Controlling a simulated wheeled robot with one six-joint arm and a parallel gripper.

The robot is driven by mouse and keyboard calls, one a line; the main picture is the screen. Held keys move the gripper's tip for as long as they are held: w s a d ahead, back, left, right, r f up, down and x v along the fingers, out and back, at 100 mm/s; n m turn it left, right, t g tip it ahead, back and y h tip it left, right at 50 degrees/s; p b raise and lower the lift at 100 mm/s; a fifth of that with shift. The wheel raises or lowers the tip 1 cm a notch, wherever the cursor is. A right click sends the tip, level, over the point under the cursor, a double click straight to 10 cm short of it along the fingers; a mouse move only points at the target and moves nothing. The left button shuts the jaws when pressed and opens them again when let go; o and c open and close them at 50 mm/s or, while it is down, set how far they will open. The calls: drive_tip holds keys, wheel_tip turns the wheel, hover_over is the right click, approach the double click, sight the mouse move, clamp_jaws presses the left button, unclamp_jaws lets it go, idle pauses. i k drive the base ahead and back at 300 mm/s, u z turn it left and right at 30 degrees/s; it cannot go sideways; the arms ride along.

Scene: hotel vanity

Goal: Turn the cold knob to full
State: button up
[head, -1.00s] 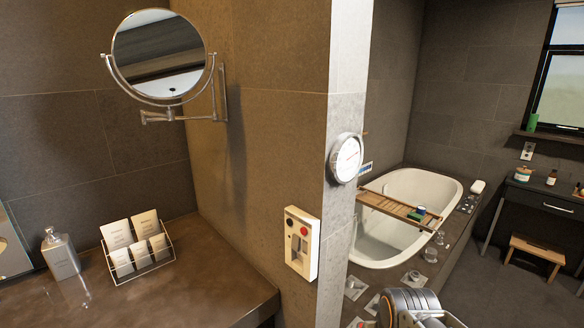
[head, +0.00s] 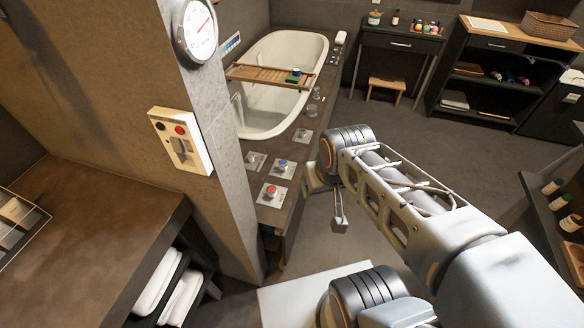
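A knob with a blue top (head: 283,163) sits on a square metal plate on the bath's dark deck; the blue suggests it is the cold knob. A red-topped knob (head: 271,190) is on a plate nearer to me. My gripper (head: 328,198) hangs at the end of my arm, to the right of the knobs and apart from them. It is partly hidden by my wrist, and whether its fingers are open or shut does not show. How far the blue knob is turned is too small to tell.
More plates with fittings lie along the deck (head: 303,135) beside the white bathtub (head: 262,122). A wall pillar with a switch panel (head: 180,140) and a round gauge (head: 196,30) stands left of the knobs. A vanity counter (head: 100,215) is at left. The floor right of the deck is open.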

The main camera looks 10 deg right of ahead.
sight(282, 163)
drive_tip(key=z, duration=2.15)
drive_tip(key=i, duration=1.1)
drive_tip(key=u, duration=3.4)
drive_tip(key=i, duration=0.5)
drive_tip(key=z, duration=0.1)
